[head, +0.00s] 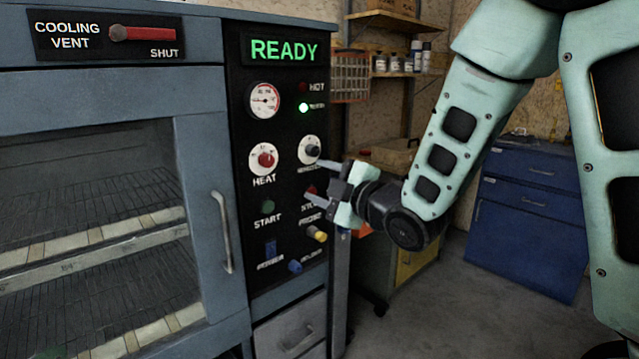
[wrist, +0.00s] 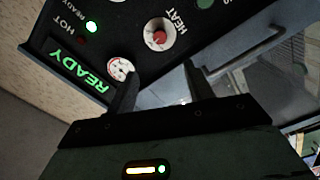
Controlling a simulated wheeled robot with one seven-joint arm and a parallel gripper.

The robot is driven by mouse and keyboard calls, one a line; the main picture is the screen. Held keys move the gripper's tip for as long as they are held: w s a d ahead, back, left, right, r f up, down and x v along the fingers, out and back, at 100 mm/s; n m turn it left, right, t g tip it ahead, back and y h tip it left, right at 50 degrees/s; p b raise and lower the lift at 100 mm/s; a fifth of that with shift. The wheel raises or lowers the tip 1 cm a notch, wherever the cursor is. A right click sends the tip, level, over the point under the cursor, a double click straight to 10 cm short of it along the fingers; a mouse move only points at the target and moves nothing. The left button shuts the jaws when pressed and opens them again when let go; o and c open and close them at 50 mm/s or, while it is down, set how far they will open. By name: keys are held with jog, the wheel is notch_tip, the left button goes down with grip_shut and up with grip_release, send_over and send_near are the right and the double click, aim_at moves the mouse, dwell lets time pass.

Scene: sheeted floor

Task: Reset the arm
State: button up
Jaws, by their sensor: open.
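My gripper (head: 316,180) is open and empty in the head view, in front of the right side of the oven's control panel (head: 236,100). In the wrist view its two dark fingers (wrist: 160,88) stand apart with nothing between them. The panel display (head: 284,51) reads READY and a green lamp (head: 304,107) is lit. The HEAT dial (head: 264,160) shows left of my gripper, and also in the wrist view (wrist: 160,36). Whether the fingers touch the panel I cannot tell.
The oven door (head: 110,220) is closed, with an upright handle (head: 222,232) and racks behind its glass. The cooling vent lever (head: 145,34) is at SHUT. A blue cabinet (head: 525,210) stands at the right. Shelves with bottles (head: 405,62) hang behind. Grey floor is free between.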

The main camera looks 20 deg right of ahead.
jog(key=s+a+f+m+g+h+p, duration=0.2)
jog(key=s+a+f+m+g+p, duration=0.3)
jog(key=s+a+g, duration=0.6)
jog(key=s+f+m+g+h+p, duration=0.1)
jog(key=s+m+g+h, duration=0.2)
jog(key=s, duration=1.7)
jog(key=m+g, duration=0.1)
jog(key=g, duration=0.2)
jog(key=shift+s+f+p, duration=0.15)
jog(key=shift+s+p, duration=0.15)
jog(key=shift+s, duration=0.1)
jog(key=shift+d, duration=0.1)
